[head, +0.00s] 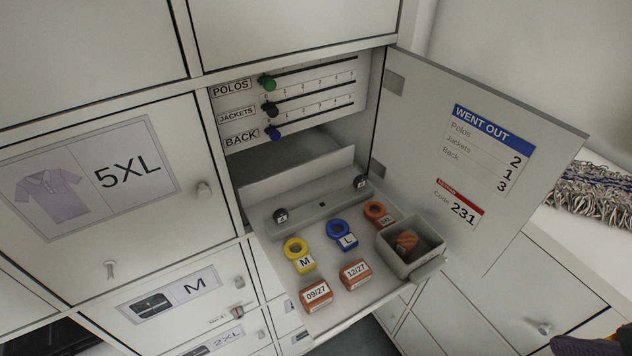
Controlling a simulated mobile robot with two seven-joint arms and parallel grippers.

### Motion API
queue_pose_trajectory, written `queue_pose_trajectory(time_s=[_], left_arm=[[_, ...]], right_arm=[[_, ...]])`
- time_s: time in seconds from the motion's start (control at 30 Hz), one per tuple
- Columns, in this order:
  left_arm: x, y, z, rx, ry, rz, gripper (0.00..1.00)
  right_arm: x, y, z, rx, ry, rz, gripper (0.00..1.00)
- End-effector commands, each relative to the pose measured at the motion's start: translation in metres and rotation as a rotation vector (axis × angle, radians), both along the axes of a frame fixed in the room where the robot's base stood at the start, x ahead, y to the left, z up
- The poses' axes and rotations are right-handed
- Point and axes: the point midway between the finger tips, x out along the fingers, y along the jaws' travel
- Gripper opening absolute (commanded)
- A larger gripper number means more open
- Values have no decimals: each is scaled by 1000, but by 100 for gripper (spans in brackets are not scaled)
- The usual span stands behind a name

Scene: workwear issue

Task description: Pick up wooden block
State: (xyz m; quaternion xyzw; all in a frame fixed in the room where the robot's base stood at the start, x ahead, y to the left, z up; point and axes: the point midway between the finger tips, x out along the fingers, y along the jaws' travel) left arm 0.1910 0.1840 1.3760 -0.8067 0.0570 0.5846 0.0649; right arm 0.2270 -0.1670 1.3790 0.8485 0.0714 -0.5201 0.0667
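Two orange-brown blocks lie on the fold-out shelf (345,311), one with a white label 09/27 (316,293) and one with 12/27 (355,274). Another orange-brown piece (405,243) with darker streaks sits inside a small grey bin (424,261) at the shelf's right edge. I cannot tell for certain which of these is wooden. Neither of my grippers can be made out in the head view.
Yellow (296,249), blue (340,233) and orange (376,213) ring tags stand behind the blocks. The open door (420,150) bounds the right side. Colored slider knobs (267,82) sit in the compartment above. A dark, unclear object (590,346) shows at the bottom right.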

Motion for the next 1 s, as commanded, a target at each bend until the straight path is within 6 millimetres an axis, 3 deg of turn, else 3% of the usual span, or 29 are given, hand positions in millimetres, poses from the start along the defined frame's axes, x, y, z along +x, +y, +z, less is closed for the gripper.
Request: queue_pose_trajectory(time_s=[0.03, 0.1, 0.3, 0.5, 0.7, 1.0], left_arm=[[0, 0, -46, 1, 1, -1, 58], [0, 0, -80, 2, 3, -1, 58], [-1, 0, -167, 2, 5, 0, 58], [-1, 0, -238, 1, 5, 0, 58], [-1, -1, -266, -3, 5, 3, 58], [0, -3, -262, -10, 4, 7, 58]], right_arm=[[13, 7, -44, 7, -57, 19, 78], [32, 19, -72, 28, -149, 47, 78], [73, 59, -141, 112, -396, 143, 78], [91, 99, -190, 217, -589, 252, 78], [93, 120, -207, 287, -682, 321, 78], [120, 140, -215, 301, -699, 331, 78]])
